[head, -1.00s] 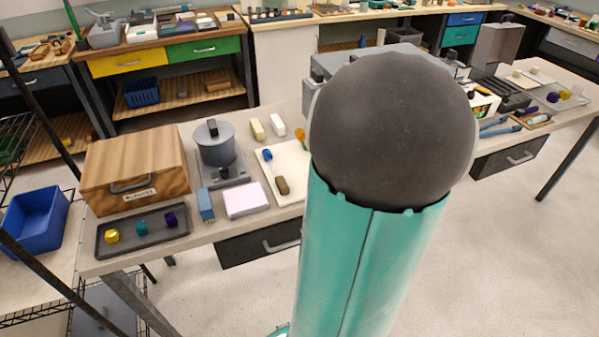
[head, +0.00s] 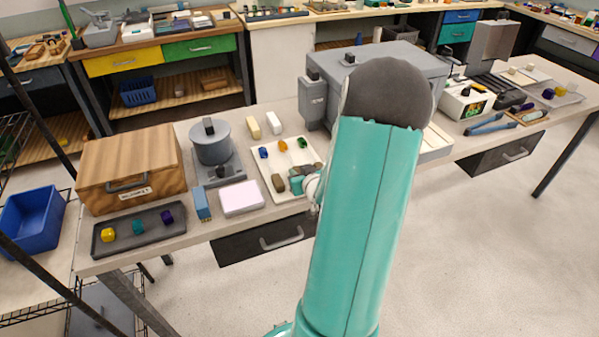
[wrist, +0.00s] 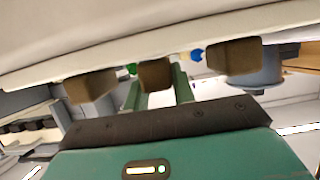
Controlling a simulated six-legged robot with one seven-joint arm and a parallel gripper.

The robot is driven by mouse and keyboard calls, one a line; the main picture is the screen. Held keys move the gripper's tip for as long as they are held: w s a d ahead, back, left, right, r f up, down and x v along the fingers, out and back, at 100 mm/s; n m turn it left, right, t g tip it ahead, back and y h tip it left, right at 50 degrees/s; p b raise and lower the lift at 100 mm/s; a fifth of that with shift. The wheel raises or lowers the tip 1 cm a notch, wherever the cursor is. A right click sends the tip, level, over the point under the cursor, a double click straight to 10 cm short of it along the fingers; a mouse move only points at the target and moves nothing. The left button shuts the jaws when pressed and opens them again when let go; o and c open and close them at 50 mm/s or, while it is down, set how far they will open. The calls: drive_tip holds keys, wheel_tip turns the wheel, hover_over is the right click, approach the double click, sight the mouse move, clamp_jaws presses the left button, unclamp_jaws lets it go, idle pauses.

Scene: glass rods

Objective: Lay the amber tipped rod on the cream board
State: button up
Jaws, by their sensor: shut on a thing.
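The cream board (head: 292,160) lies on the bench in the head view; its edge runs across the top of the wrist view (wrist: 150,50). On it show a blue tip (head: 263,152), an amber tip (head: 283,145) in the middle and a green tip (head: 302,142). My gripper (head: 302,178) is at the board's front right. In the wrist view its green fingers (wrist: 158,88) are shut on the middle brown handle (wrist: 155,75), which I take as the amber tipped rod's. Brown handles lie apart on both sides (wrist: 88,88) (wrist: 232,57). I cannot tell whether the held rod touches the board.
Left of the board are a pink-white pad (head: 241,198), a grey pot (head: 211,142), a wooden box (head: 132,170) and a dark tray (head: 140,232). A large grey machine (head: 400,65) stands behind right. My arm hides the bench right of the board.

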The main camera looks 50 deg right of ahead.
drive_tip(key=shift+f, duration=0.15)
drive_tip(key=o, duration=1)
